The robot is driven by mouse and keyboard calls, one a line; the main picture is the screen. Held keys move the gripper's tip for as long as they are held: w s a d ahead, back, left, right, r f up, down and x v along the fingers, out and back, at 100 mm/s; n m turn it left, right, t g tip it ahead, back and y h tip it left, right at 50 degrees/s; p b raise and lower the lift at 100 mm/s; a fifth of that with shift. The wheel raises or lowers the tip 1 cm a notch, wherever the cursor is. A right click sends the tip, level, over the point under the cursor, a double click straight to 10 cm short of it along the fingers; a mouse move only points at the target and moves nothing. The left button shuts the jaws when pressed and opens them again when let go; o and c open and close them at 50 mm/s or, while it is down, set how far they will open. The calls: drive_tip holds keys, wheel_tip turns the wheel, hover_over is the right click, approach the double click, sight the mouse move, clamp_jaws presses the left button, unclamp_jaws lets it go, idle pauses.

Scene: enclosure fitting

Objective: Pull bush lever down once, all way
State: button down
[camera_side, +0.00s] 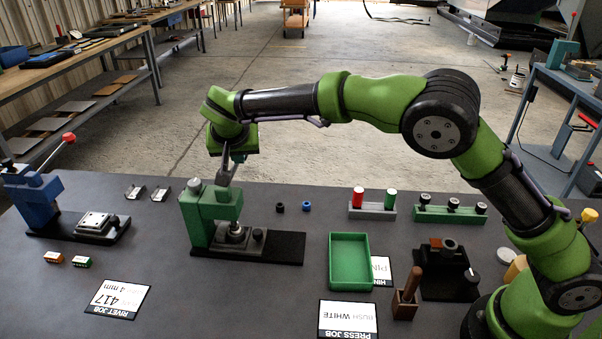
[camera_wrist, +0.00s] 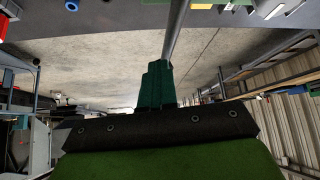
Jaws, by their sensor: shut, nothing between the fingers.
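The green bush press (camera_side: 222,205) stands on a dark base left of the middle of the bench in the side view. A grey bar, which looks like its lever (camera_side: 223,174), rises from the press head towards my gripper (camera_side: 238,157). My gripper is shut and empty, just above the press. In the wrist view my shut dark-green fingers (camera_wrist: 158,75) lie close to a grey rod (camera_wrist: 175,32) that looks like the lever. I cannot tell whether they touch. The lever's far end is partly hidden by my wrist.
A blue press (camera_side: 38,200) with a red-knobbed lever stands at the left. A green tray (camera_side: 332,262), a wooden holder (camera_side: 405,303) and a dark fixture (camera_side: 449,284) lie to the right. Two small bushes (camera_side: 293,207) sit right of the green press.

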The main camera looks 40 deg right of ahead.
drive_tip(key=v, duration=1.6)
drive_tip(key=shift+s+r, duration=0.1)
